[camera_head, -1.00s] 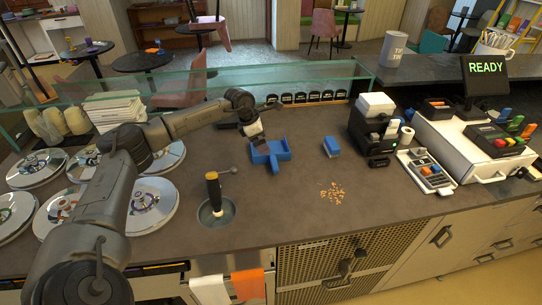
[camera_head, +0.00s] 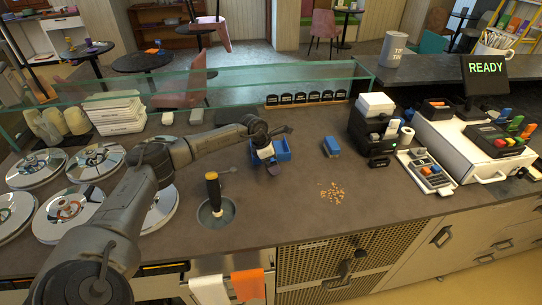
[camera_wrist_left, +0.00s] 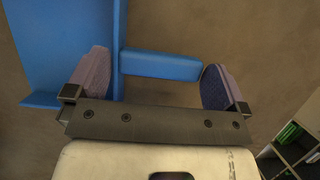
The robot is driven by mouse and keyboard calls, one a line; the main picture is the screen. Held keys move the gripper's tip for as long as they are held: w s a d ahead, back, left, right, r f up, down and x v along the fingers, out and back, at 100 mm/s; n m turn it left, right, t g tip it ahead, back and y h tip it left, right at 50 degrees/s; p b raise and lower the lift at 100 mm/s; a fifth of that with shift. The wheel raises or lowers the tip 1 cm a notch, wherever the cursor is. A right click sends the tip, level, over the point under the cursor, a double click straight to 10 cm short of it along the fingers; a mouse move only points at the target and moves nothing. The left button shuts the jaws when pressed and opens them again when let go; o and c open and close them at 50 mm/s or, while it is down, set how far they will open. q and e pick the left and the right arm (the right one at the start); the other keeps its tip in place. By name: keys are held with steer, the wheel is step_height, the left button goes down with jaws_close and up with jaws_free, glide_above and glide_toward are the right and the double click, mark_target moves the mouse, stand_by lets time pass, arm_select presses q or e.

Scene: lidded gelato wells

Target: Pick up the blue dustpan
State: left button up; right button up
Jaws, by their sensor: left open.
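The blue dustpan (camera_head: 284,147) lies on the dark counter in the middle of the head view, partly hidden by my left gripper (camera_head: 272,167). In the left wrist view its pan (camera_wrist_left: 60,45) is at the upper left and its handle (camera_wrist_left: 160,65) points right. My left gripper (camera_wrist_left: 157,78) is open above it. The handle shows between the two fingers, with the left finger near the pan's edge and the right finger just past the handle's end. I cannot tell the remaining height. My right gripper is not in view.
A small blue item (camera_head: 331,147) and scattered crumbs (camera_head: 333,193) lie to the right. A yellow-and-black-handled tool stands in a round well (camera_head: 216,212) at the front left. Lidded wells (camera_head: 98,162) fill the left. A glass guard (camera_head: 205,85) runs along the back.

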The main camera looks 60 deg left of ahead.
arm_select(q)
steer(key=shift+x, duration=0.8)
steer(key=c, duration=0.8)
steer(key=shift+r, duration=0.1)
